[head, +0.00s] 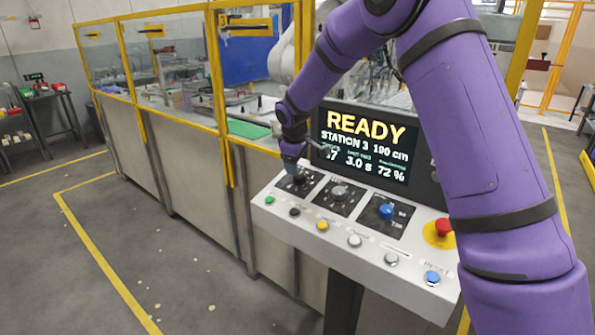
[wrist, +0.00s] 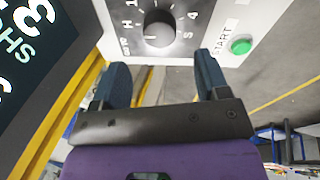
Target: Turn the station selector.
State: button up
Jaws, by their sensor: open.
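The knob in front of my gripper is a dark round dial (wrist: 159,30) with numbers and letters around it, at the top of the wrist view. I take it for the station selector, though its label cannot be read. In the head view it is the leftmost dial of the panel, partly hidden by my gripper (head: 291,165). In the wrist view my gripper (wrist: 163,70) is open and empty. Its two blue fingers point at the dial, one toward each side, and the dial shows beyond their tips. Whether they touch the panel cannot be told.
The sloped panel (head: 375,265) also carries a grey middle knob (head: 340,192), a blue knob (head: 386,211), a red mushroom button (head: 443,227) and a row of buttons, including green START (wrist: 241,46). Behind stands a screen (head: 365,146) reading READY, STATION 3. A yellow-framed fence (head: 228,90) runs left.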

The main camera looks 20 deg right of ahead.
jog(key=shift+v, duration=2.4)
jog(key=s+d+r+m, duration=0.3)
jog(key=s+r, duration=0.5)
jog(key=s, duration=0.3)
jog(key=s+d+r+m, duration=0.2)
jog(key=s+d+r, duration=0.1)
jog(key=s+r, duration=0.65)
jog(key=s+d+f+m+t, duration=0.1)
jog(key=s+m, duration=0.1)
jog(key=s, duration=1)
jog(key=s+d+f+m+y, duration=0.1)
jog(key=s+m, duration=0.1)
jog(key=s, duration=1)
jog(key=shift+s+d+m+t+y, duration=0.3)
jog(key=shift+s+m+t, duration=0.1)
